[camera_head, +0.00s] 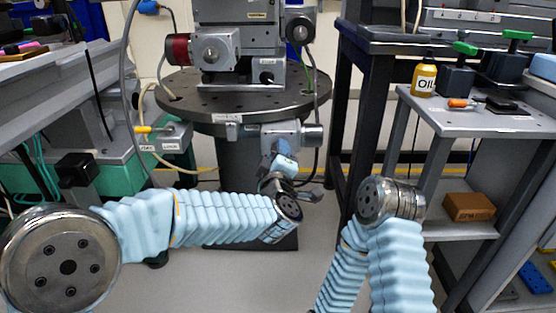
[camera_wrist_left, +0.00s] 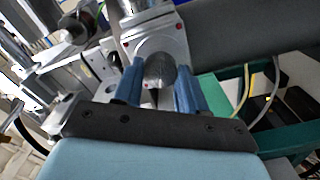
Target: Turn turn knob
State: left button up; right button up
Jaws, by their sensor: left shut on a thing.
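The turn knob (camera_wrist_left: 158,70) is a rounded silver-grey knob on the front of a light metal housing (camera_wrist_left: 157,36). In the head view this housing (camera_head: 282,134) sits just below the edge of the round dark table, and my gripper hides most of the knob. My left gripper (camera_wrist_left: 160,84) is shut on the knob, with one blue finger on each side of it. In the head view the left gripper (camera_head: 279,162) reaches up to the housing from below. My right arm is raised at right of centre, but its gripper does not show.
The round dark table (camera_head: 225,101) carries a stage with a red-ringed motor (camera_head: 207,49). A grey side table (camera_head: 478,122) at right holds a yellow oil bottle (camera_head: 424,77) and clamps. A brown box (camera_head: 469,206) lies on its lower shelf. Cables hang left of the round table.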

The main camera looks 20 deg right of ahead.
pick_arm(q)
jog(key=shift+f+n, duration=0.1)
jog(key=shift+n, duration=0.5)
jog(key=o, duration=1)
jog(key=shift+o, duration=0.2)
jog(key=shift+s, duration=0.15)
jog(key=v, duration=1.3)
jog(key=shift+s+a+p, duration=0.15)
jog(key=shift+s+p, duration=0.15)
